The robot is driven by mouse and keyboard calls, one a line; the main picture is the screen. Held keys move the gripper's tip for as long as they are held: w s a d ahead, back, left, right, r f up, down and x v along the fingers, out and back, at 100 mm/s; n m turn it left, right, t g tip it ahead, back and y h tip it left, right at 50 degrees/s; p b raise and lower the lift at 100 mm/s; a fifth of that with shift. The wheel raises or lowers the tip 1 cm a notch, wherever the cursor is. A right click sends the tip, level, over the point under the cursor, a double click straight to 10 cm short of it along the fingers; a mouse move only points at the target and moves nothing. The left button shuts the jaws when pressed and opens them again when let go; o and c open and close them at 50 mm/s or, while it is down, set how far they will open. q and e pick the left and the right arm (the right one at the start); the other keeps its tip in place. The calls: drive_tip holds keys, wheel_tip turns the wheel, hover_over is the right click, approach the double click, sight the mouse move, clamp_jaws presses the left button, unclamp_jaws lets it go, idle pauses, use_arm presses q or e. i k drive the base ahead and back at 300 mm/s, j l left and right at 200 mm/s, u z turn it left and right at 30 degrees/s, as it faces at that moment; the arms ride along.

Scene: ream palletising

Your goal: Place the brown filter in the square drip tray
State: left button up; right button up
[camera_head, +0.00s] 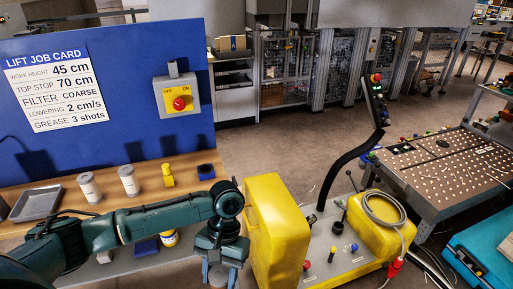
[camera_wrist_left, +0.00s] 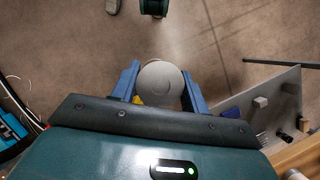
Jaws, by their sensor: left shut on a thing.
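My left gripper (camera_head: 221,272) hangs at the lower middle of the head view, off the right end of the wooden bench. In the left wrist view, its blue fingers (camera_wrist_left: 162,92) are shut on a pale grey round-topped thing (camera_wrist_left: 160,84); I cannot tell whether this is the brown filter. A square grey drip tray (camera_head: 38,203) lies at the left of the bench, apart from the gripper. Two pale canisters (camera_head: 89,187) (camera_head: 129,181) stand upright to its right. None looks clearly brown. My right gripper is not in view.
A yellow bottle (camera_head: 168,175) and a dark blue block (camera_head: 206,171) stand on the bench (camera_head: 148,176). A blue panel (camera_head: 120,100) with a job card and stop box rises behind it. A yellow machine (camera_head: 277,225) stands right of the gripper.

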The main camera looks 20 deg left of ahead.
sight(40, 206)
drive_tip(key=k+j+u, duration=0.1)
drive_tip(key=j, duration=0.35)
drive_tip(key=k+j+u, duration=0.1)
drive_tip(key=j, duration=0.35)
drive_tip(key=j+u, duration=0.35)
drive_tip(key=j, duration=1.45)
